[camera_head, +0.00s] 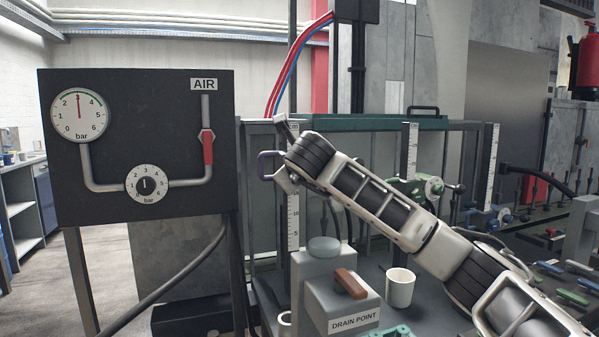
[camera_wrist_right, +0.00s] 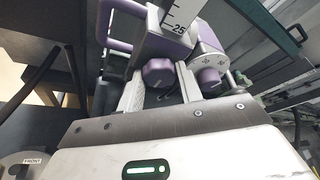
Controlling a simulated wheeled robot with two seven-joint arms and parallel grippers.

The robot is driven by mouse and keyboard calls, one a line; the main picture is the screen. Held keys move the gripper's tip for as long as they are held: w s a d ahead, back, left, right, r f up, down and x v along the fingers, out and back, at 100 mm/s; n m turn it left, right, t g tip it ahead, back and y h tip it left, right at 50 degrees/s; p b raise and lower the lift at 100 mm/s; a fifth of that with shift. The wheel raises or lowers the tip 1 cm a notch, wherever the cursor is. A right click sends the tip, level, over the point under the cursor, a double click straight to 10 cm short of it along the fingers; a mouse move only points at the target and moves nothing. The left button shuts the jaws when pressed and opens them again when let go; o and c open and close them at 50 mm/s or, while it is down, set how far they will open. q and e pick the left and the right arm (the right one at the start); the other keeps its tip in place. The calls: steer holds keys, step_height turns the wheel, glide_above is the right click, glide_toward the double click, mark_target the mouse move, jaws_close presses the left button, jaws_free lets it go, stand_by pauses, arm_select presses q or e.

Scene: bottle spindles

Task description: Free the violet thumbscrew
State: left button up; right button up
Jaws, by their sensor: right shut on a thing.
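In the head view my right gripper (camera_head: 279,154) is at the left scale post, by a violet handle (camera_head: 266,165); the thumbscrew is hidden there. My left gripper is not in view.
A black air panel (camera_head: 140,130) with gauges stands left of the gripper. Below are a grey drain point box (camera_head: 335,295) with a brown handle (camera_head: 350,284) and a white cup (camera_head: 400,288).

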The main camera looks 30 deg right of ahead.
steer(key=o, duration=1)
steer(key=shift+s, duration=0.1)
arm_select(q)
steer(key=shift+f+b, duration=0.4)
steer(key=shift+b, duration=0.75)
arm_select(e)
steer(key=v, duration=1.5)
steer(key=shift+s+a+r, duration=0.1)
steer(key=shift+s+a, duration=0.15)
steer(key=shift+s, duration=0.1)
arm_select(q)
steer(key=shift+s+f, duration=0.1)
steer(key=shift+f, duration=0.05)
